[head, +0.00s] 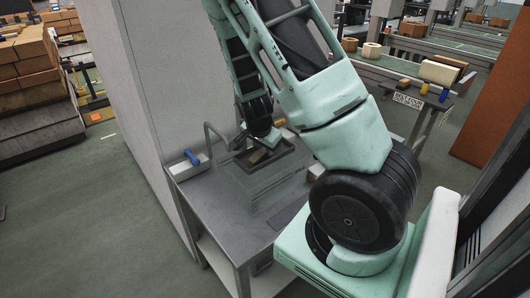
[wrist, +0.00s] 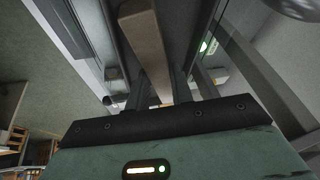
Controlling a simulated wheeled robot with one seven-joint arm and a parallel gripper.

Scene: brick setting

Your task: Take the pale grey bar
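The pale grey bar (wrist: 146,45) looks brownish grey in the wrist view. It runs from the top edge down between my gripper's two dark fingers (wrist: 160,88). The fingers flank it closely, and I cannot tell whether they press on it. In the head view the bar (head: 259,156) lies small and tilted at a dark shallow tray (head: 283,152) on a grey table. My gripper (head: 243,143) is low at that tray, partly hidden by my arm.
The grey table (head: 225,187) has bare room in front of the tray. A white box with a blue item (head: 192,157) and a bent grey pipe (head: 211,133) stand at its left. A tall pale panel (head: 165,80) rises behind the left side.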

